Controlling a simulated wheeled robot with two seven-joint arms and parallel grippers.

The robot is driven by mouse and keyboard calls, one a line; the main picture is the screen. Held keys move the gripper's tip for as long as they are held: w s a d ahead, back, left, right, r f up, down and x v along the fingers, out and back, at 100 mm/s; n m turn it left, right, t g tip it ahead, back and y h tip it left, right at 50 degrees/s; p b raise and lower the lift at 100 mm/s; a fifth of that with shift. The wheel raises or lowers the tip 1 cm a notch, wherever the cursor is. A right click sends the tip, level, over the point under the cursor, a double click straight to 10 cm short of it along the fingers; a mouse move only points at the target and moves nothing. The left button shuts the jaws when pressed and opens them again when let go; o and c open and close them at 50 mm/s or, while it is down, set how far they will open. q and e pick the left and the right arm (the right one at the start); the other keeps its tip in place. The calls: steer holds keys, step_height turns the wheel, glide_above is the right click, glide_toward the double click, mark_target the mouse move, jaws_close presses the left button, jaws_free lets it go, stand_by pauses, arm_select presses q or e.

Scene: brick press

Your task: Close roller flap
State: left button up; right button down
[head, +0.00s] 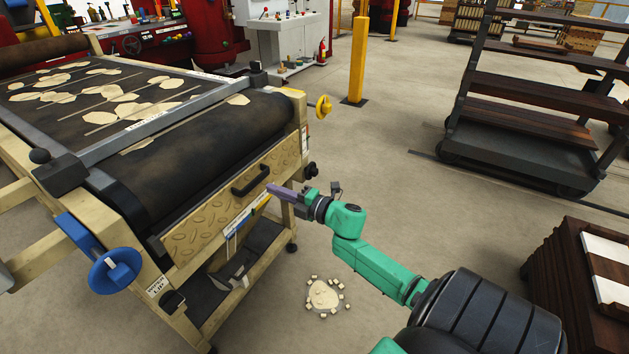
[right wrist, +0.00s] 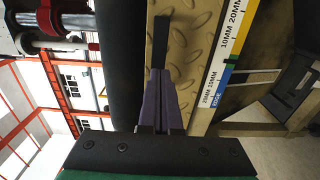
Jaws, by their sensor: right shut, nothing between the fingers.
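The roller flap (head: 215,213) is a tan diamond-plate panel with a black handle (head: 250,180), across the front of the roller machine below its dark roller. The flap looks tilted, its face turned up and outward. My right gripper (head: 272,188) has purple fingers, shut and empty, just right of and a little below the handle. In the right wrist view the closed fingertips (right wrist: 160,76) point at the end of the dark handle (right wrist: 162,48), over the flap's plate (right wrist: 201,35). I cannot tell whether they touch. My left gripper is not in view.
The dark belt (head: 75,110) carries pale cut pieces. A dark shelf rack (head: 530,120) and a brown stack (head: 590,290) stand right. The floor between is mostly clear.

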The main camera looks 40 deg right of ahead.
steer(key=v, duration=1.1)
steer(key=s+d+f+m+g+h+p, duration=0.25)
steer(key=f+m, duration=0.35)
steer(key=f, duration=0.6)
steer(key=s+d+f+m+g+h+p, duration=0.2)
steer(key=s+f+m+g+h, duration=0.3)
steer(key=f, duration=0.6)
arm_select(q)
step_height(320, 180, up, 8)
steer(key=p, duration=0.3)
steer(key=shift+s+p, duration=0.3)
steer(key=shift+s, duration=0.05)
arm_select(e)
steer(key=s+a+f+m+g, duration=0.2)
steer(key=s+a+f, duration=0.3)
steer(key=s, duration=0.3)
steer(key=s+a+f+m+g+y, duration=0.1)
steer(key=s+a+f+m+g, duration=0.2)
steer(key=s+a+f, duration=0.2)
steer(key=s+a+f+m+g+y, duration=0.1)
steer(key=s+a+f+m+g, duration=0.2)
steer(key=s+f, duration=0.6)
steer(key=s+a, duration=0.1)
steer(key=s, duration=0.3)
steer(key=shift+a, duration=0.4)
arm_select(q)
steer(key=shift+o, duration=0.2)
arm_select(e)
steer(key=shift+g, duration=0.25)
